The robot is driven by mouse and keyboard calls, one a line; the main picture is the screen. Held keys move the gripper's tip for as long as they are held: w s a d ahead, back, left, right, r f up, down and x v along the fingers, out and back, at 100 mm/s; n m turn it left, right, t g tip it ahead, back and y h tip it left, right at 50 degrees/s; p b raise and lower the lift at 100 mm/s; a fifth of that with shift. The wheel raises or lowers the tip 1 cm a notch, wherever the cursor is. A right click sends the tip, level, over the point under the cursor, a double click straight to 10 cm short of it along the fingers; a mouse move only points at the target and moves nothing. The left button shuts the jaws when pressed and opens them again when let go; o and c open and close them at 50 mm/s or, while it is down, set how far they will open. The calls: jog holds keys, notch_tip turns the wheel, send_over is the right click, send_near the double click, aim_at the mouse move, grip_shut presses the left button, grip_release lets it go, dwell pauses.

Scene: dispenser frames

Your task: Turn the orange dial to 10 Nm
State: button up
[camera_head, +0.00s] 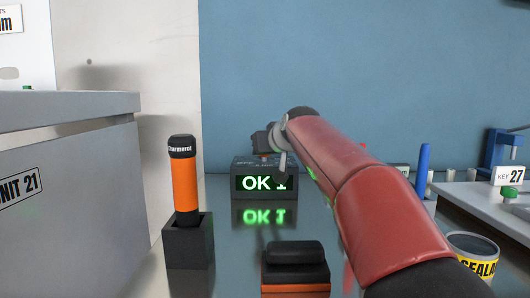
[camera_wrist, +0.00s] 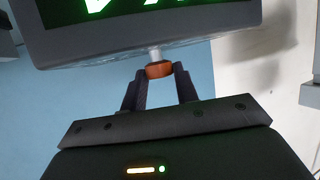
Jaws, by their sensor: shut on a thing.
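A grey box with a lit display (camera_head: 265,183) stands on the dark reflective bench; its green-white text reads "OK" and a further mark partly hidden by my arm. The orange dial (camera_wrist: 158,70) is on a short pale shaft from the box, close between my fingertips in the wrist view. In the head view only a small bit of the dial (camera_head: 263,156) shows under my gripper (camera_head: 264,147). My gripper (camera_wrist: 161,78) is shut on the dial from above. The 10 Nm setting cannot be read in either view.
An orange and black torch-like cylinder (camera_head: 186,190) stands in a black holder (camera_head: 188,242) at left. A black and orange block (camera_head: 295,265) lies in front. A grey cabinet (camera_head: 70,200) fills the left. A "SEALA" tin (camera_head: 478,262) and blue marker (camera_head: 422,172) are at right.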

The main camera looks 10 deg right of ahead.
jog(key=shift+d+f+n+g+y+b, duration=0.15)
jog(key=shift+n+y+b, duration=0.2)
jog(key=shift+n+y, duration=0.2)
jog(key=shift+d+n+g+y+b, duration=0.15)
jog(key=shift+n+y+b, duration=0.15)
jog(key=shift+n+y, duration=0.25)
jog(key=shift+a+y, duration=0.1)
jog(key=shift+y, duration=0.2)
jog(key=o, duration=1)
jog(key=shift+b+v, duration=0.85)
jog(key=shift+v, duration=3.05)
